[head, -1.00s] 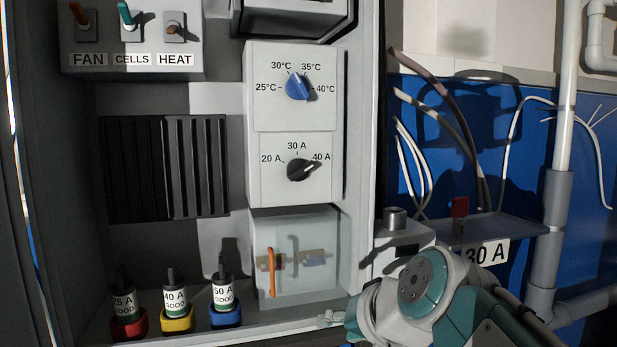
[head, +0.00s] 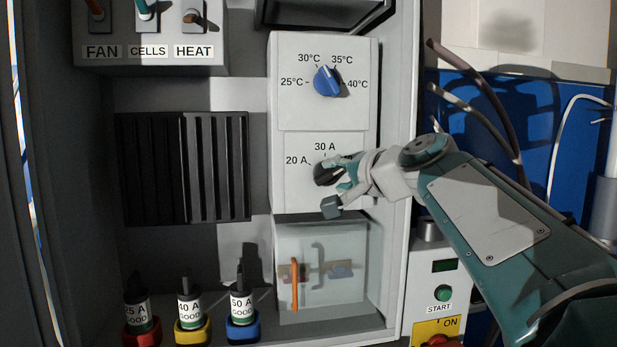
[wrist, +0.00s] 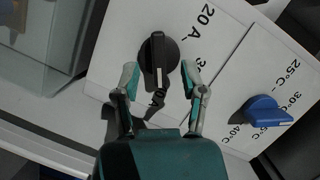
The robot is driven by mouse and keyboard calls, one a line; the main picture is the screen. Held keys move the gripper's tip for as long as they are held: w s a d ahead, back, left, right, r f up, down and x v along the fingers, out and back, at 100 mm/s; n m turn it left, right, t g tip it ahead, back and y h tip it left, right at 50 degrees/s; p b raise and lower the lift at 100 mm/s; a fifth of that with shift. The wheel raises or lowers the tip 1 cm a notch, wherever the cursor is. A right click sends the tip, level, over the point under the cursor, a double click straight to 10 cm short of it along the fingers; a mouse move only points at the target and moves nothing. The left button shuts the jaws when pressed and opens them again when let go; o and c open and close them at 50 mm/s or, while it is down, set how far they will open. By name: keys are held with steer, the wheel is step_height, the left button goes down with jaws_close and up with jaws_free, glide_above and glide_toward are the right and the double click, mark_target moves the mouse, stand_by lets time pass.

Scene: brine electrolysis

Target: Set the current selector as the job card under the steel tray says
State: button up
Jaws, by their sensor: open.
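The black current selector (head: 325,174) is on the white panel, partly behind my gripper (head: 338,188) in the head view. The 20 A and 30 A marks show there; the 40 A mark is hidden. In the wrist view the selector (wrist: 157,52) lies just ahead of my gripper (wrist: 160,80), between its open fingers. No firm grip on it shows. Its white pointer line points at the partly covered mark between the fingers, which looks like 40 A. The job card and steel tray cannot be made out now.
The blue temperature knob (head: 327,81) sits above the selector and beside it in the wrist view (wrist: 265,112). A clear box (head: 345,265) with an orange handle is below. Several labelled fuses (head: 190,310) stand lower left. A START button box (head: 440,290) is under my arm.

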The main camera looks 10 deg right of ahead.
mark_target(331, 176)
steer(key=shift+d+x, duration=0.1)
steer(key=shift+x, duration=0.85)
steer(key=shift+d+x, duration=0.15)
steer(key=shift+x, duration=0.8)
steer(key=shift+w, duration=0.1)
steer(key=shift+a, duration=0.1)
jaws_close()
